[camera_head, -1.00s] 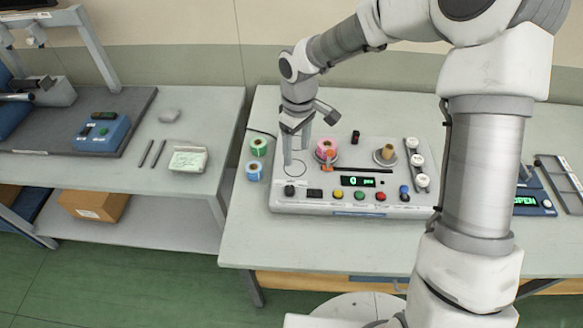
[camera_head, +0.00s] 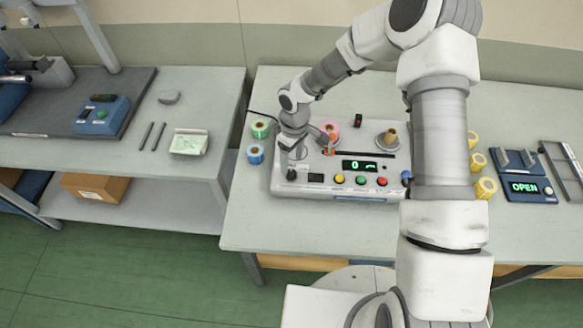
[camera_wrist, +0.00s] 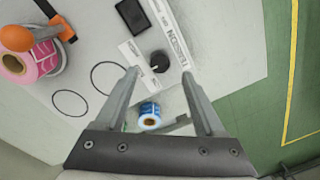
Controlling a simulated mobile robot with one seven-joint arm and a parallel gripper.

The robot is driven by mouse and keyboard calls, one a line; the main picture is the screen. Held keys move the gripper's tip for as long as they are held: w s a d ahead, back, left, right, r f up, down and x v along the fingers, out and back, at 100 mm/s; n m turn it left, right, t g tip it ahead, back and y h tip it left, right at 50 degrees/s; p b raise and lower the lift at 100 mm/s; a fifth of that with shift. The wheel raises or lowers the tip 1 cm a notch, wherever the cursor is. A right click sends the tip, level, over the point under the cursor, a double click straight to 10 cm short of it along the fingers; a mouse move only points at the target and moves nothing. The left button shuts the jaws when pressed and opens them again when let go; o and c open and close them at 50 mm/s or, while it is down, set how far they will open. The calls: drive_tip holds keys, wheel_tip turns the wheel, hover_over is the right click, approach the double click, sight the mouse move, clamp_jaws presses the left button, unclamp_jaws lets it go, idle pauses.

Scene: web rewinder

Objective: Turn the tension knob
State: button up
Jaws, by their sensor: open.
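The black tension knob (camera_head: 291,174) stands at the front left corner of the pale rewinder panel (camera_head: 300,189). In the wrist view the knob (camera_wrist: 160,62) is beside a strip lettered TENSION. My gripper (camera_wrist: 160,74) is open and empty, with its fingertips to either side of the knob in that view. I cannot tell how far above the knob the tips are. In the head view my gripper (camera_head: 290,158) is over the left end of the panel, close behind the knob, its tips small and partly hidden by the wrist.
A black rocker or button (camera_wrist: 132,16) is near the knob. Pink roll (camera_wrist: 30,60) and orange part (camera_wrist: 16,38) sit farther left there. Green roll (camera_head: 260,129) and blue roll (camera_head: 255,154) stand left of the panel. Display (camera_head: 368,166) and coloured buttons lie right.

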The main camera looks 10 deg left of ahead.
sight(291, 172)
wheel_tip(291, 172, down, 5)
drive_tip(key=shift+s+a+r, duration=0.1)
idle(0.3)
clamp_jaws()
